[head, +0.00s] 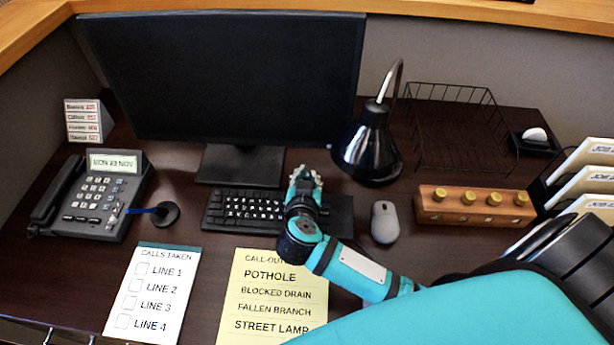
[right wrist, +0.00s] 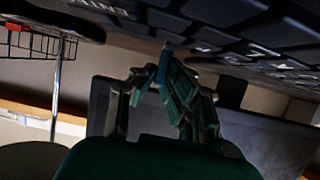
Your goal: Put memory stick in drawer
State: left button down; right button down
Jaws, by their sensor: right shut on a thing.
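My right gripper (head: 304,180) is over the middle of the black keyboard (head: 240,207), in front of the monitor. In the right wrist view its fingers (right wrist: 166,70) are closed together on a small blue piece (right wrist: 163,66), which looks like the memory stick; most of it is hidden by the fingers. The keyboard keys (right wrist: 240,35) lie close to the fingertips there. The memory stick cannot be made out in the head view. No drawer can be clearly made out; a dark front edge with small metal parts (head: 47,335) shows at the bottom left. My left gripper is not in view.
A monitor (head: 220,80) stands behind the keyboard, a black lamp (head: 368,150) and a mouse (head: 384,222) to its right. A wooden block with brass knobs (head: 475,207) is further right. A phone (head: 95,195) and a checklist sheet (head: 150,295) are left; a yellow sheet (head: 272,300) is in front.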

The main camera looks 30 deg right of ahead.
jog(key=c, duration=1.4)
grip_release()
jog(key=shift+r, duration=0.1)
